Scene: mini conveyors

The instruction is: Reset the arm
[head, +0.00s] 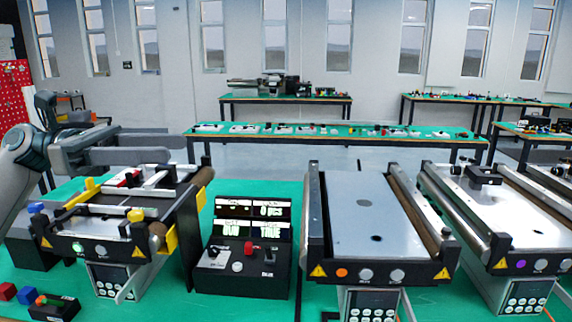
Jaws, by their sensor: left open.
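My left arm comes in from the left edge. Its grey gripper (172,148) is open, its two fingers pointing right with a gap between them. In the picture it overlaps the far end of the left mini conveyor (130,196), and it looks raised above it. I see nothing held between the fingers. The gripper hides part of that conveyor's far end. My right gripper is not in view.
A control box (246,262) with a lit display stands right of the left conveyor. A middle conveyor (370,215) and a right conveyor (490,205) follow. A long green table (330,131) stands behind, across open floor.

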